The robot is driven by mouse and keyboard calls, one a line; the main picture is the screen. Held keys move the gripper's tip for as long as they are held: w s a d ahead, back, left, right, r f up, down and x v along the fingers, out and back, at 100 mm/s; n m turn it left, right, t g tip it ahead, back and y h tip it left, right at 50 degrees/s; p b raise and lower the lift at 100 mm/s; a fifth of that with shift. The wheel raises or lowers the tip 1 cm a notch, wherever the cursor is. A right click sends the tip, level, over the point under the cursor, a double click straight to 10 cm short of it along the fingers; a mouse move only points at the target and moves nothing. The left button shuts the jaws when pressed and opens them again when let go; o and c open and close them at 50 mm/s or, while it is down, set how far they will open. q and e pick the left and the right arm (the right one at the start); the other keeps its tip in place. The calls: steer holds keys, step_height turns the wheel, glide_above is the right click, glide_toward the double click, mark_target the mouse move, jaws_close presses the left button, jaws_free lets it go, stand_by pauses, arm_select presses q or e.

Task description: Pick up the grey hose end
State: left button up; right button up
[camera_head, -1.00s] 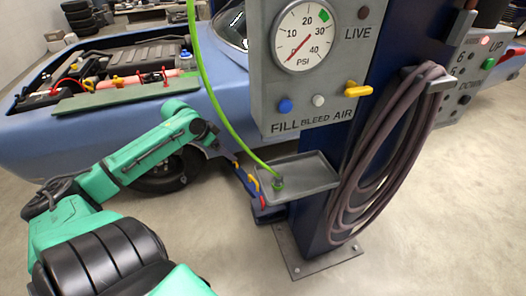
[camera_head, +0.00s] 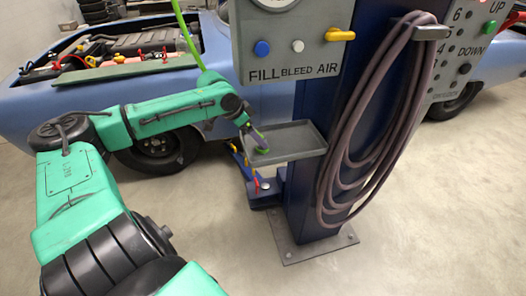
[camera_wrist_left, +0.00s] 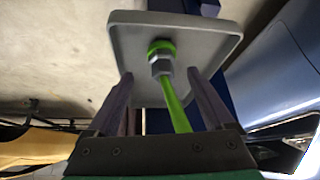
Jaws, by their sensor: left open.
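The hose end is a grey hex fitting (camera_wrist_left: 161,64) with a green ring, on a bright green hose (camera_wrist_left: 175,104). It stands at the grey tray (camera_wrist_left: 205,24) on the blue post. In the head view, the tray (camera_head: 302,150) is at the centre, and a bit of green (camera_head: 263,151) shows at its left end beside my gripper. My left gripper (camera_wrist_left: 161,76) is open, with one finger on each side of the fitting and hose and visible gaps to both. In the head view, my left gripper (camera_head: 257,138) is at the tray's left edge. My right gripper is out of view.
A control panel (camera_head: 290,55) with knobs hangs just above the tray. A coiled mauve hose (camera_head: 345,150) hangs right of it. The blue post (camera_head: 315,200) stands behind on a base plate. A blue car (camera_head: 50,105) is behind my left arm.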

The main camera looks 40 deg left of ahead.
arm_select(q)
steer(key=shift+w+a+f, duration=0.1)
steer(key=shift+f, duration=0.05)
steer(key=shift+w+f+p, duration=0.15)
steer(key=shift+f+p, duration=0.1)
steer(key=shift+p, duration=0.1)
steer(key=p+x, duration=0.1)
steer(key=x, duration=0.2)
steer(key=shift+w+f, duration=0.15)
steer(key=shift+f, duration=0.15)
steer(key=shift+w+f, duration=0.15)
steer(key=shift+f, duration=0.2)
jaws_close()
